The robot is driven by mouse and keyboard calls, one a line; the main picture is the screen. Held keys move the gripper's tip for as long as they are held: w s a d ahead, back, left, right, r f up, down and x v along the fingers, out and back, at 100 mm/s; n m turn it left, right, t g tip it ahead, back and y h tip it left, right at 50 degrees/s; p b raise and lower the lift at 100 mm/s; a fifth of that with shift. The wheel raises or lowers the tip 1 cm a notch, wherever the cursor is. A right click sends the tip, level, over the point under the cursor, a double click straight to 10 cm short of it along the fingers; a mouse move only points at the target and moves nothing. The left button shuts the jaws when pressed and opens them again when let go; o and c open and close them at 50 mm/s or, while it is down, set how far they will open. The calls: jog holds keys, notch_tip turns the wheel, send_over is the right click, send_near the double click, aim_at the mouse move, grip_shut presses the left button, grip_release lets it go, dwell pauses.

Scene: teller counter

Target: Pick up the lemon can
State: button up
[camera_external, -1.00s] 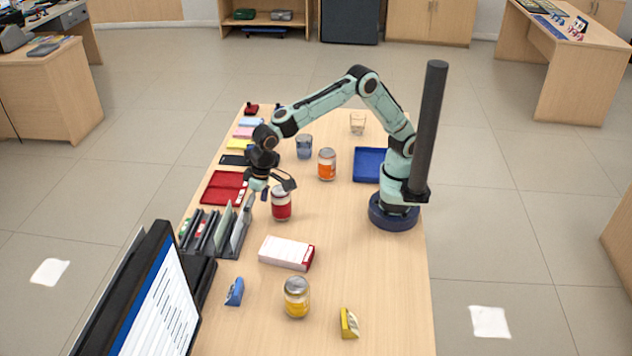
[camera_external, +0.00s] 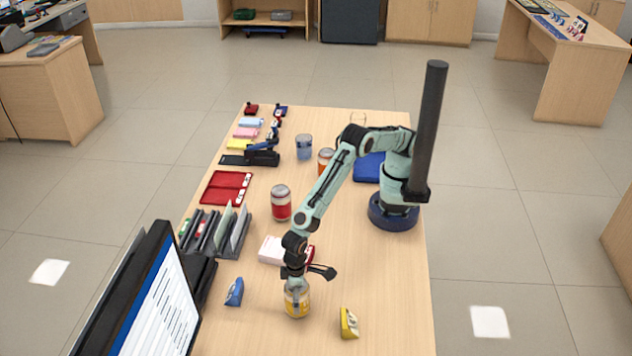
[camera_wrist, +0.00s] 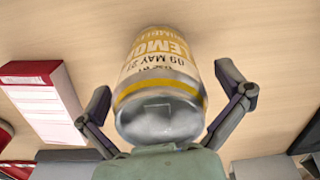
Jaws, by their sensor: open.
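The lemon can (camera_external: 297,302) is yellow with a silver lid and stands upright near the front of the counter in the external view. In the wrist view the lemon can (camera_wrist: 162,80) shows its "LEMON" label and its lid toward me. My gripper (camera_external: 308,280) is just above the can in the external view and partly covers its top. In the wrist view my gripper (camera_wrist: 168,97) is open, with one finger on each side of the can and gaps between. Nothing is held.
A white and red box (camera_external: 270,250) lies just behind the can. A yellow wedge (camera_external: 348,323) is to its right and a blue wedge (camera_external: 234,292) to its left. A red can (camera_external: 281,204) stands farther back. The monitor (camera_external: 150,300) is at front left.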

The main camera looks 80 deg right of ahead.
jog(key=c, duration=1.2)
jog(key=shift+c, duration=0.2)
jog(key=shift+r, duration=0.15)
